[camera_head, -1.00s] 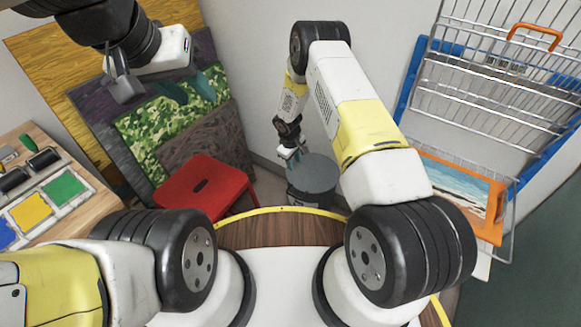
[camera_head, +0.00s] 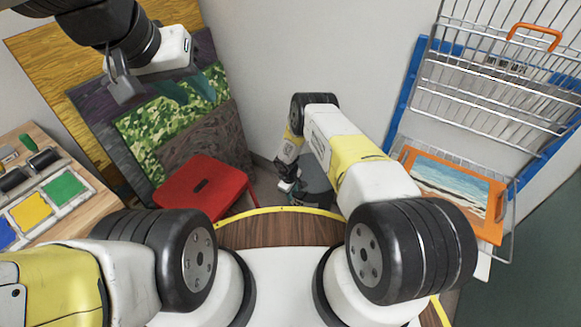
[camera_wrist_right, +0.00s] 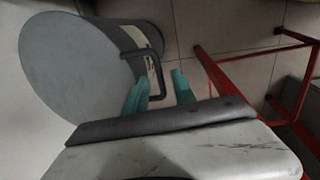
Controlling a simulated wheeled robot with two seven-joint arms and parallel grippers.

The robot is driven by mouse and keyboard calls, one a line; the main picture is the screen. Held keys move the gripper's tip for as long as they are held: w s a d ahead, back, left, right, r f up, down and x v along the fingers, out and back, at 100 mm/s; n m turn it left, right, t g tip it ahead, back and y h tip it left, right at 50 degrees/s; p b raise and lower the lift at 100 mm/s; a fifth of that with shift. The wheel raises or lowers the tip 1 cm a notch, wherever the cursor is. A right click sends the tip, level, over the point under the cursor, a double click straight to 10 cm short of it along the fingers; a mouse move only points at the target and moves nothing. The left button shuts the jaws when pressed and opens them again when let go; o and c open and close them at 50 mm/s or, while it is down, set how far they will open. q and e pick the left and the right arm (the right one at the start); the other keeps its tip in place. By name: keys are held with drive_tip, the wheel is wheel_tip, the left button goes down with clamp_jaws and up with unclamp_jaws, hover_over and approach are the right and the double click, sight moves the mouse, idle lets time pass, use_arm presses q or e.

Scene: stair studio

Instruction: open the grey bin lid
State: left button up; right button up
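The grey bin (camera_head: 316,186) stands on the floor beyond the table edge, partly hidden by my right arm in the head view. In the right wrist view its round grey lid (camera_wrist_right: 75,65) looks shut on the bin, with a dark loop handle (camera_wrist_right: 157,72) at its side. My right gripper (camera_head: 287,187) is beside the bin. In the right wrist view its teal fingers (camera_wrist_right: 160,92) are apart, and the handle's end appears between or just beyond them. My left gripper (camera_head: 187,88) is high at the upper left, its teal fingers apart and empty.
A red stool (camera_head: 205,188) stands left of the bin, its legs (camera_wrist_right: 225,85) close to my right gripper. Boards (camera_head: 150,120) lean on the wall at left. A wire cart (camera_head: 490,90) stands at right with an orange-framed picture (camera_head: 450,190).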

clamp_jaws()
idle(1.4)
